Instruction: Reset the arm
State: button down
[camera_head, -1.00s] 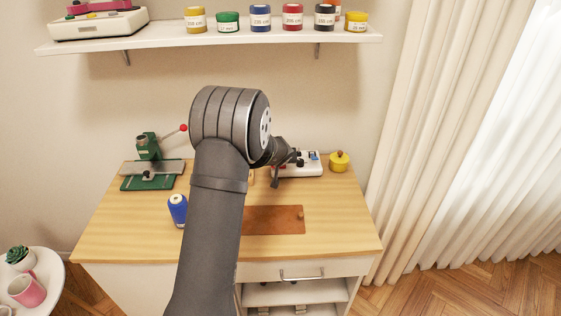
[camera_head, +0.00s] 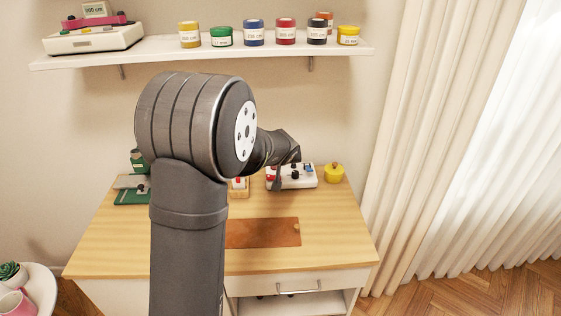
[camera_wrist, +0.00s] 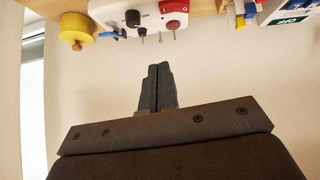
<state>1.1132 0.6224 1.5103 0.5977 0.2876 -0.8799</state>
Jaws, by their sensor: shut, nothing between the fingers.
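My gripper (camera_wrist: 157,88) shows in the wrist view with its two fingers pressed together and nothing between them. Plain wall fills the space beyond the fingertips. In the head view my arm stands large over the left half of the table (camera_head: 105,243). The same white box, with red and black knobs, shows upside down at the top of the wrist view (camera_wrist: 145,12).
A yellow round container (camera_head: 334,173) stands right of the box. A brown mat (camera_head: 262,232) lies on the table. A green device (camera_head: 132,196) is partly hidden behind my arm. A wall shelf (camera_head: 200,50) holds several jars. A curtain (camera_head: 420,150) hangs at right.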

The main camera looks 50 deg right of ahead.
dwell(0.3)
jog(key=x, duration=0.3)
jog(key=w+x, duration=0.1)
jog(key=x, duration=0.2)
jog(key=a+x, duration=0.1)
jog(key=x, duration=0.2)
jog(key=shift+w+f, duration=0.1)
jog(key=shift+w, duration=0.3)
jog(key=shift+v, duration=1.7)
jog(key=shift+f, duration=0.15)
